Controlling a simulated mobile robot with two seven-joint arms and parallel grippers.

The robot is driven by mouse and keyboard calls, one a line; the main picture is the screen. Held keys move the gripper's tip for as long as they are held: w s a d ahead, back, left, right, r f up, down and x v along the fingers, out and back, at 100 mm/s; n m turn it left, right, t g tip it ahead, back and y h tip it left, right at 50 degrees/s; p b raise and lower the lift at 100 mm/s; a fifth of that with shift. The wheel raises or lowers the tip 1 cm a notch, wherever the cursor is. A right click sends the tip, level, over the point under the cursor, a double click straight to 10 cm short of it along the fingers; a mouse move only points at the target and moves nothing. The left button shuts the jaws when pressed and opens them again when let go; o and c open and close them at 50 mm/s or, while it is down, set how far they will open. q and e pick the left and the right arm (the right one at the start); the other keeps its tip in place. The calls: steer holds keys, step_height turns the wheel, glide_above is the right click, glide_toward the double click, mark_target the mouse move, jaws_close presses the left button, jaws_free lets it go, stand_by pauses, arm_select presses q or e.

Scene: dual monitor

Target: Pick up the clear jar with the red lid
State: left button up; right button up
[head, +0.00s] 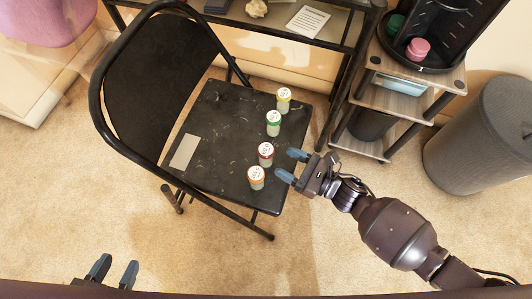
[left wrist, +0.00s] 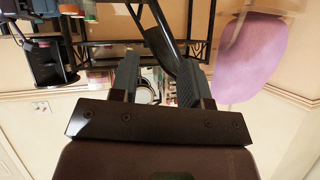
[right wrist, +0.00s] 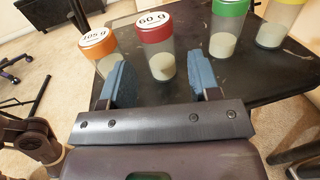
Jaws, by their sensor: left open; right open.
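The clear jar with the red lid (head: 265,153) stands upright on the black folding chair's seat (head: 215,130). Its lid reads "60 g", and pale contents show in its bottom in the right wrist view (right wrist: 161,62). My right gripper (head: 291,167) is open and empty, at the seat's right edge. Its fingers point at the red-lidded jar, which appears between and beyond them in the right wrist view. I see no contact with the jar. My left gripper (head: 115,270) is open and empty at the lower left, away from the chair.
An orange-lidded jar (head: 256,177) stands close on the near side of the red one. A green-lidded jar (head: 273,123) and a yellow-lidded jar (head: 283,99) stand farther back. A grey card (head: 184,152) lies on the seat's left. A shelf cart (head: 405,82) stands at right.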

mark_target(266, 154)
steer(key=x, duration=0.2)
steer(key=b+x, duration=0.1)
steer(key=x, duration=0.2)
steer(key=shift+a+f+b, duration=0.25)
steer(key=shift+a+b, duration=0.05)
steer(key=shift+a, duration=0.1)
steer(key=shift+w+a, duration=0.2)
steer(key=shift+a, duration=0.15)
steer(key=shift+r, duration=0.1)
steer(key=c, duration=0.7)
